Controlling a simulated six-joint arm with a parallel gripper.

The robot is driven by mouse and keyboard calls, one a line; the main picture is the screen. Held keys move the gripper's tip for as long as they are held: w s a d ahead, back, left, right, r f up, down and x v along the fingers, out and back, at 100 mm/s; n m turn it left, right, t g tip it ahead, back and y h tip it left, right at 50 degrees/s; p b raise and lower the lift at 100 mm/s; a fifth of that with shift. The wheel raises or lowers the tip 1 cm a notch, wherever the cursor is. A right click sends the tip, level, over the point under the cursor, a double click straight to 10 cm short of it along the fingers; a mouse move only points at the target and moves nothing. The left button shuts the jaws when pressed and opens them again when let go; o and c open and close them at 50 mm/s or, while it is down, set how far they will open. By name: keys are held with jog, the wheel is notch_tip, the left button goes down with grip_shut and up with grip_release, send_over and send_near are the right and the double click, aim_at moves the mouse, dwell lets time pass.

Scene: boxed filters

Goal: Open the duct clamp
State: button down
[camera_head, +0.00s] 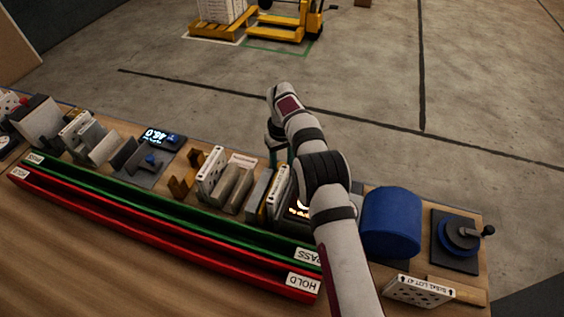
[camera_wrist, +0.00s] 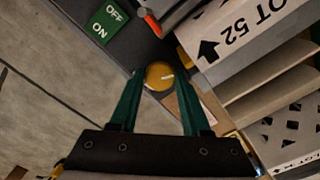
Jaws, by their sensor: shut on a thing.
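In the wrist view a round yellow knob (camera_wrist: 160,76) with a pale mark sits between the two green fingers of my gripper (camera_wrist: 162,80), which is shut on it. In the head view my gripper (camera_head: 279,152) is low over the bench behind my arm, and the knob is hidden there. A green OFF/ON label (camera_wrist: 107,22) and an orange-red tipped lever (camera_wrist: 150,22) are beyond the fingertips. I cannot tell for sure which part is the duct clamp. A blue disc with a black crank handle (camera_head: 461,236) sits on a dark plate at the bench's right end.
A boxed filter marked LOT 52 (camera_wrist: 245,38) is close right of the fingers. A blue cylinder (camera_head: 391,222) stands right of my arm. Green PASS (camera_head: 150,197) and red HOLD (camera_head: 150,228) rails run along the front. Several filters stand in slots (camera_head: 228,185).

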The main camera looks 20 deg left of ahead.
jog(key=shift+n, duration=2.3)
jog(key=shift+c, duration=1.8)
grip_release()
